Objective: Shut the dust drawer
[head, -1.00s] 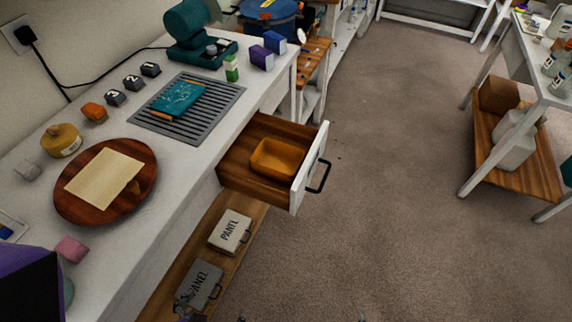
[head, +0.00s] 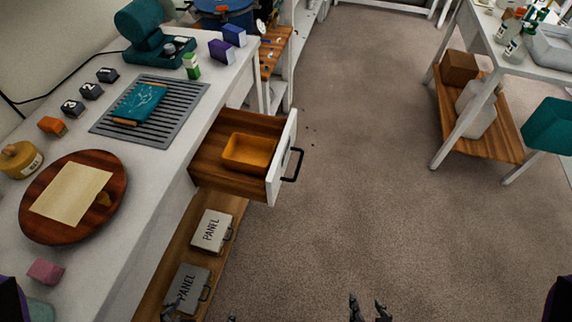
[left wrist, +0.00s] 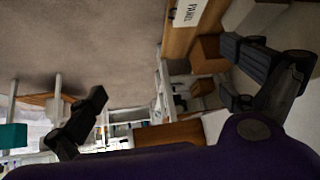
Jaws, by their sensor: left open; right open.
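The dust drawer (head: 232,182) is pulled out from the white workbench in the head view. It has wooden sides, a white front (head: 284,160) and a dark bar handle (head: 294,165). An orange tray (head: 249,151) sits inside it. My left gripper (head: 201,315) is at the bottom edge, below the drawer in the picture and near the lower shelf. Its fingers are spread and empty in the left wrist view (left wrist: 165,95). My right gripper (head: 368,309) is open and empty at the bottom edge, right of the drawer. Neither gripper touches the drawer.
Grey panel boxes (head: 212,231) stand on the wooden lower shelf beneath the drawer. The benchtop holds a round wooden board (head: 110,204) and a grey slatted grille (head: 180,115). Carpet is clear right of the drawer. A white table (head: 482,50) stands further right.

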